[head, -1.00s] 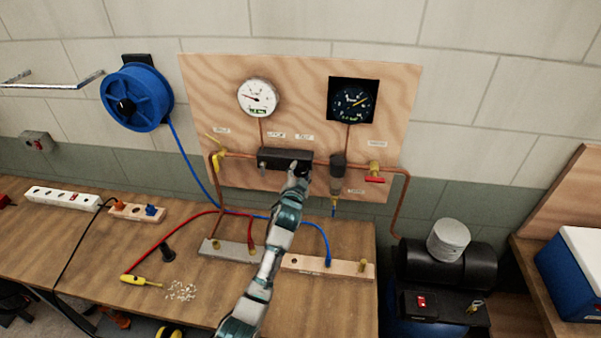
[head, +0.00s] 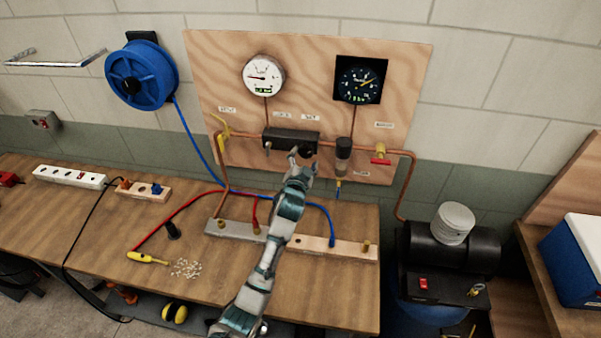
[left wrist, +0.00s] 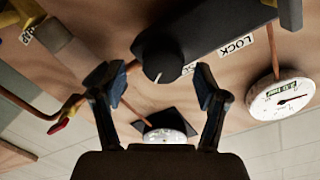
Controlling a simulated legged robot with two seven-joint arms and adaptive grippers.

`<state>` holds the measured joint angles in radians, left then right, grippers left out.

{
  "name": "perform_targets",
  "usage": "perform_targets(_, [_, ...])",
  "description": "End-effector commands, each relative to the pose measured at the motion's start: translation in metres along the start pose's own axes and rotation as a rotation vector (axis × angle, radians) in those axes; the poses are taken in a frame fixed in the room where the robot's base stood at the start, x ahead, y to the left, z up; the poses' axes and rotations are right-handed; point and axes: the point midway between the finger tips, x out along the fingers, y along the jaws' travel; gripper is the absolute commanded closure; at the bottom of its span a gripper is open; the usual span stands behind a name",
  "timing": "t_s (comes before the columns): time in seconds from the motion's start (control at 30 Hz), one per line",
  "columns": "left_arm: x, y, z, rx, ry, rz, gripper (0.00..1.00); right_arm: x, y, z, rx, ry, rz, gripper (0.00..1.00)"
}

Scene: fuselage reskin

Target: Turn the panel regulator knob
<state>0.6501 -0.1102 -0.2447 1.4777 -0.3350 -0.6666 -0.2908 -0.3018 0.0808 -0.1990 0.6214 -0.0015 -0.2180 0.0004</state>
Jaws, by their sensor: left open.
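The black regulator block (head: 291,138) is fixed on the plywood panel below the gauges. Its round black knob (left wrist: 160,68), with a pale pointer line, shows in the left wrist view; in the head view my fingers partly cover that end of the block. My left gripper (head: 303,160) is just in front of and below the block's right end. In the left wrist view its two blue-tipped fingers (left wrist: 160,80) are apart, with the knob seen between them; contact is not visible. A "LOCK" label (left wrist: 236,46) is beside the block. My right gripper is out of view.
A white gauge (head: 264,75) and a dark gauge (head: 360,84) are above the block. A filter unit (head: 343,149), a red-handled valve (head: 380,155) and copper pipes are close on the right. Blue and red hoses cross the bench (head: 90,225) below.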

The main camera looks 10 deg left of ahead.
Motion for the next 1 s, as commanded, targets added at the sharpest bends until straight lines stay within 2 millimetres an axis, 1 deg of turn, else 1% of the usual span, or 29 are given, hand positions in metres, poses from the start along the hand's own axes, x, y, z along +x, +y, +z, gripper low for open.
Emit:
perform_targets(0.03, [-0.011,0.001,0.001,-0.001,0.001,-0.001,0.26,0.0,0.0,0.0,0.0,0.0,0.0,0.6])
perform_targets(0.2, [-0.047,0.002,0.002,0.0,-0.002,0.001,0.26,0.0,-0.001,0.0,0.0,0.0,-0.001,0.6])
perform_targets(0.3, [-0.065,0.002,0.002,-0.001,-0.002,0.002,0.26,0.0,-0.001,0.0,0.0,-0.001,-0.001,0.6])
perform_targets(0.43, [-0.08,0.002,0.003,-0.001,-0.004,0.002,0.26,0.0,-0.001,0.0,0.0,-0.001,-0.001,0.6])
perform_targets(0.6, [-0.086,0.002,0.003,0.0,-0.004,0.003,0.26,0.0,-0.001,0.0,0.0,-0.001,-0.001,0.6])
perform_targets(0.87, [-0.086,0.002,0.004,-0.001,-0.005,0.0,0.27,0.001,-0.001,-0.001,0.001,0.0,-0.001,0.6])
perform_targets(0.97, [-0.083,-0.003,0.015,-0.015,-0.01,-0.022,0.27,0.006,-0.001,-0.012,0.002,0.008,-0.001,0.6])
perform_targets(1.0, [-0.081,-0.007,0.023,-0.026,-0.013,-0.039,0.27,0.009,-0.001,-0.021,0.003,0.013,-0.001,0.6])
